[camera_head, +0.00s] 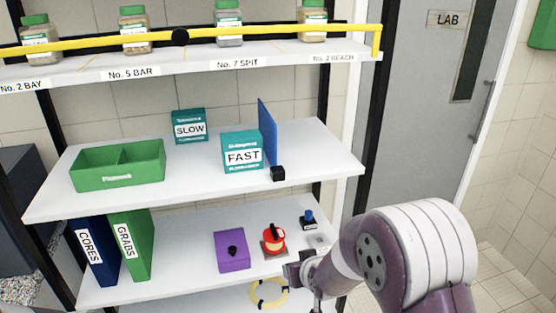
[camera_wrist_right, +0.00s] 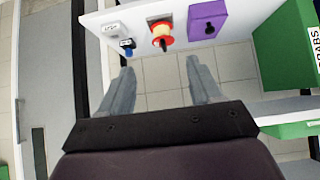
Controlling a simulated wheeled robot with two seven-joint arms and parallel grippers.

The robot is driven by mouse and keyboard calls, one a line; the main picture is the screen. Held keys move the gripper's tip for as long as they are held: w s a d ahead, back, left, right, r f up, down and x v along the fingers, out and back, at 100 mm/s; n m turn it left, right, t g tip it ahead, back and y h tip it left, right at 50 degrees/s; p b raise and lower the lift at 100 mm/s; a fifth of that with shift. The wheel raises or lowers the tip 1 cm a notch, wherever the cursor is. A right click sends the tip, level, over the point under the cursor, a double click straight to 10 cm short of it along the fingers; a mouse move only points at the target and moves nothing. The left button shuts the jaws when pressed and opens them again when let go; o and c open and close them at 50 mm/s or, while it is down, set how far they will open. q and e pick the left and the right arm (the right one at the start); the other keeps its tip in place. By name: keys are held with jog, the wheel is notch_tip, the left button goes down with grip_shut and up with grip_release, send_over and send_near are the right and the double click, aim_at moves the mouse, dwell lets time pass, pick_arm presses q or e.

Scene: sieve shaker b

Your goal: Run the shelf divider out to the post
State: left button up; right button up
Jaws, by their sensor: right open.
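The shelf divider appears to be the thin blue upright panel (camera_head: 267,132) on the middle white shelf (camera_head: 310,165), with a black block (camera_head: 278,173) at its front foot. It stands just right of the teal FAST box (camera_head: 242,152), with bare shelf to its right. A black upright post (camera_head: 324,92) rises behind the shelf's right end. My right gripper (camera_head: 300,270) is low, by the lower shelf's right front. Its wrist view shows the two grey fingers (camera_wrist_right: 158,78) apart and empty. The divider is not in that view. My left gripper is not in view.
A teal SLOW box (camera_head: 189,126) and a green divided bin (camera_head: 118,166) share the middle shelf. The lower shelf holds a purple block (camera_head: 232,250), a red knob (camera_head: 273,238) and a small blue-topped piece (camera_head: 309,219). A yellow bar (camera_head: 270,30) fronts the jars above.

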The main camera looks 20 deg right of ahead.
jog(key=w+r+t, duration=0.6)
jog(key=w+r, duration=0.2)
jog(key=t, duration=0.3)
send_near(279, 176)
jog(key=w+p, duration=0.3)
jog(key=w, duration=0.7)
jog(key=shift+w+d+p, duration=0.1)
jog(key=shift+w+p, duration=0.1)
jog(key=shift+p, duration=0.2)
jog(key=shift+w, duration=0.5)
grip_shut()
jog(key=d+b, duration=0.3)
jog(key=d, duration=0.4)
jog(key=shift+d+f, duration=0.2)
jog(key=d, duration=0.3)
jog(key=d+b, duration=0.1)
jog(key=d, duration=0.6)
jog(key=shift+d+r, duration=0.25)
jog(key=shift+d, duration=0.1)
